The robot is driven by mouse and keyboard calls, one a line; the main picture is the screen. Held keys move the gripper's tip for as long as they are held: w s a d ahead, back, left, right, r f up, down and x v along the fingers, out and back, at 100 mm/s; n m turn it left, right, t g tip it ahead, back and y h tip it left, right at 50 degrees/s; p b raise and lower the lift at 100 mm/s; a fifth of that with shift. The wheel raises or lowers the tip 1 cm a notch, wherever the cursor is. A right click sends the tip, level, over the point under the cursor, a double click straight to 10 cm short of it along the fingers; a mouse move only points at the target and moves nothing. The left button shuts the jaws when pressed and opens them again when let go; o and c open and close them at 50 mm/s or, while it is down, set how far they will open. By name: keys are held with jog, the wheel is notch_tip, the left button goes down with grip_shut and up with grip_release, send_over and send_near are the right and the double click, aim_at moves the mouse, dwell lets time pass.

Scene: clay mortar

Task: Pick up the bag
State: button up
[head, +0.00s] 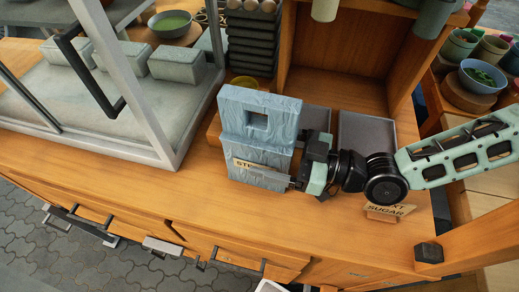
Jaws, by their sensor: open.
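The blue-grey bag (257,130) stands upright on the wooden counter, with a square hole near its top and creased sides. A small wooden label (252,168) with partly readable lettering shows in front of its lower half. My gripper (289,182) is at the bag's right side, low down, reaching in from the right. It is open, and one finger shows at the bag's lower right edge. The other finger is hidden, and I cannot tell whether either finger touches the bag.
A glass-sided case (165,120) stands on the left. Black stacked trays (252,45) and a wooden shelf unit (340,85) are behind the bag. A sugar sign (392,212) stands below my arm. The counter in front of the bag is clear.

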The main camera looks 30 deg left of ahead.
aim_at(270, 100)
jog(key=shift+s+a, duration=0.1)
jog(key=shift+a, duration=0.4)
jog(key=c, duration=1.3)
jog(key=shift+o, duration=0.3)
notch_tip(270, 100, up, 18)
jog(key=shift+r, duration=0.1)
